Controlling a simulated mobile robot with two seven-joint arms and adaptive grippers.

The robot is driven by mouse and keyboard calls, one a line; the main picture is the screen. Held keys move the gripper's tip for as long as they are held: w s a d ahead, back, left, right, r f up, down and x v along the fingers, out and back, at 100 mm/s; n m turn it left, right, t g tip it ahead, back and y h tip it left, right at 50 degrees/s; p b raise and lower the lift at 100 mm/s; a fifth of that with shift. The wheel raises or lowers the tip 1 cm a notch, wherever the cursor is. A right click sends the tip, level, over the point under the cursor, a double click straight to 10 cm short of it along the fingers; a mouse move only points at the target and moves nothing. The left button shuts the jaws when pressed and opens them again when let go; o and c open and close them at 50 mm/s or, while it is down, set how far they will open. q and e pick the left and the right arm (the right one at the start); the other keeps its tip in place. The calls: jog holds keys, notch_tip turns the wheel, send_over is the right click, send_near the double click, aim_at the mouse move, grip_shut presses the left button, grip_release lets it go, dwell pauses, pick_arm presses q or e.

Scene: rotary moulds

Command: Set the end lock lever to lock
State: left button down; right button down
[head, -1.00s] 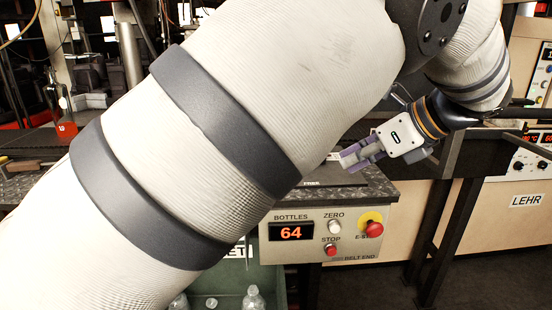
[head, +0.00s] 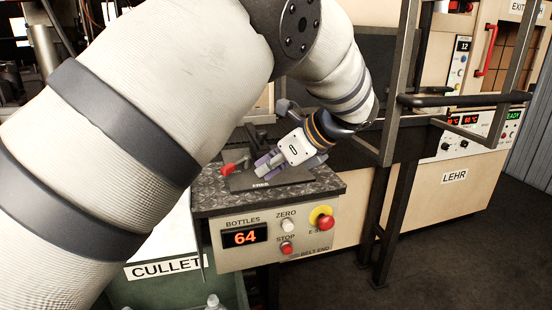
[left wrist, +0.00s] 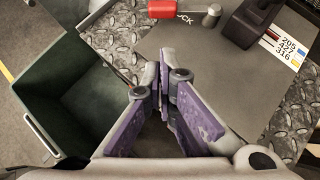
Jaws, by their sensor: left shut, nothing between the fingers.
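The end lock lever has a red handle (head: 234,166) that shows on a dark plate (head: 290,177) on top of the bottle-counter console. FREE is printed on the plate's near edge. In the left wrist view the red handle (left wrist: 160,22) is at the top edge, partly cut off, with a metal rod and knob to its right and letters ending in CK beside it. My left gripper (head: 262,166), with purple finger pads, is just right of the red handle, low over the plate. Its fingers (left wrist: 165,88) are shut and empty, apart from the handle. My right gripper is out of view.
The console front (head: 276,241) carries a counter reading 64, ZERO and STOP buttons and a red emergency stop (head: 325,221). A green cullet bin (head: 178,288) stands below left. A grey frame (head: 392,110) and the lehr cabinet (head: 470,195) stand to the right.

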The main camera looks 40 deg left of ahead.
aim_at(236, 165)
pick_arm(q)
jog(key=x, duration=0.4)
jog(key=shift+s, duration=0.1)
jog(key=a, duration=0.2)
jog(key=shift+a+r, duration=0.25)
jog(key=shift+a, duration=0.55)
jog(key=shift+f, duration=0.15)
